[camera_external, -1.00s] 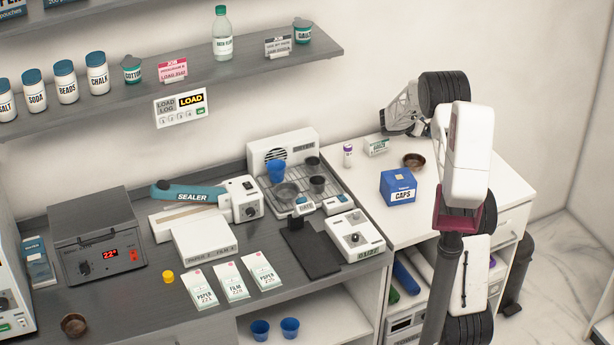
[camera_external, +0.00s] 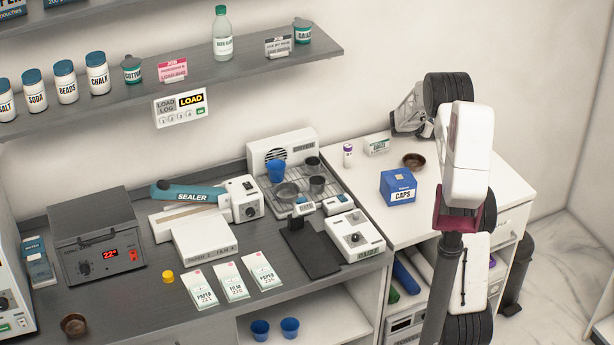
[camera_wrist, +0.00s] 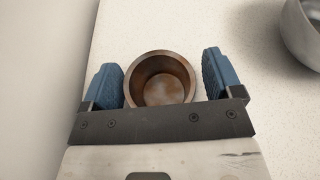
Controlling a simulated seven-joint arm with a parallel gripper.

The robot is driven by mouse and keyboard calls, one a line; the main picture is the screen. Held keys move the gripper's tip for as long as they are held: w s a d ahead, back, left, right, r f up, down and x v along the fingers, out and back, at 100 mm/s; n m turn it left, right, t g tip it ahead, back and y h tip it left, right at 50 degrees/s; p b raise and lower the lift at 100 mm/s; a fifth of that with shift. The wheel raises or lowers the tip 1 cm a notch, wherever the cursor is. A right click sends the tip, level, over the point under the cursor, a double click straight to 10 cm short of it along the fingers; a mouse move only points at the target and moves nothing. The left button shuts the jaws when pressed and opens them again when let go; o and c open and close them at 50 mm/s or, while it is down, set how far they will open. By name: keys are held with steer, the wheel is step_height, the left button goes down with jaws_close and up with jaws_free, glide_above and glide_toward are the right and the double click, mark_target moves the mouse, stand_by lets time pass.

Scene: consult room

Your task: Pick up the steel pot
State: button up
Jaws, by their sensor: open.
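My gripper (camera_wrist: 164,80) is open, its blue finger pads to the left and right of a round brown pot in the wrist view (camera_wrist: 161,80). Nothing is clamped; whether the tips are above the pot or level with it is unclear. In the external view my gripper (camera_external: 408,118) is near the wall above the white counter, and a brown pot (camera_external: 413,160) stands below it. A shiny steel round vessel, perhaps the steel pot, is cut off at the wrist view's right edge (camera_wrist: 304,32).
A blue CAPS box (camera_external: 398,187), a small carton (camera_external: 376,145) and a purple-capped vial (camera_external: 348,155) stand on the white counter (camera_external: 432,190). The wall (camera_wrist: 45,70) is close on the wrist view's left. Dark cups (camera_external: 317,184) share the rack with a blue cup (camera_external: 276,171).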

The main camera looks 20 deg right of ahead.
steer(key=c, duration=0.9)
steer(key=shift+r, duration=0.1)
steer(key=shift+r, duration=0.75)
step_height(320, 180, up, 2)
steer(key=shift+r, duration=0.1)
steer(key=s+a, duration=0.2)
steer(key=s, duration=0.2)
steer(key=s+a, duration=0.3)
steer(key=s, duration=0.2)
steer(key=s+a+r, duration=0.1)
steer(key=s+a, duration=0.1)
steer(key=s, duration=0.3)
steer(key=shift+s+a+r, duration=0.1)
steer(key=shift+a, duration=0.05)
